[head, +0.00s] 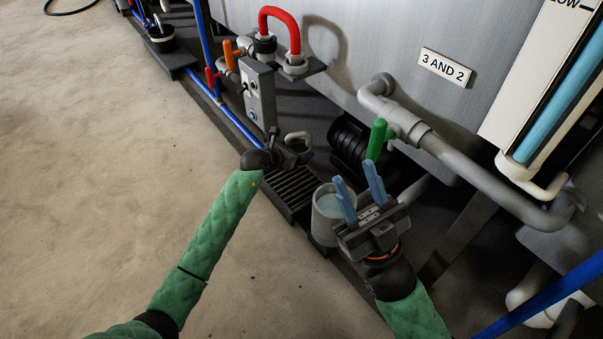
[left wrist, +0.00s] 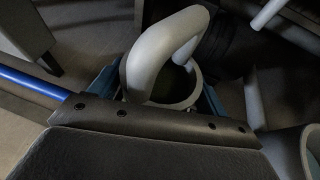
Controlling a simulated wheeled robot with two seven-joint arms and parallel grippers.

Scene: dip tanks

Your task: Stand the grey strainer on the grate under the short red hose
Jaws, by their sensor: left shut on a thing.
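The grey strainer (head: 297,137) is a small round pot with a thick arched handle. It also shows in the left wrist view (left wrist: 163,62), between blue fingers. My left gripper (head: 298,152) is shut on it at the far end of the dark slotted grate (head: 284,193). I cannot tell whether its base touches the grate. The short red hose (head: 280,14) arches between two fittings at the top, beyond the grey control box.
The grey pot holds bluish liquid at the grate's near end. A grey control box (head: 259,94) stands beyond the grate. A green-handled valve (head: 377,139) and grey pipe (head: 450,160) are at the right. Open floor (head: 90,150) lies left.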

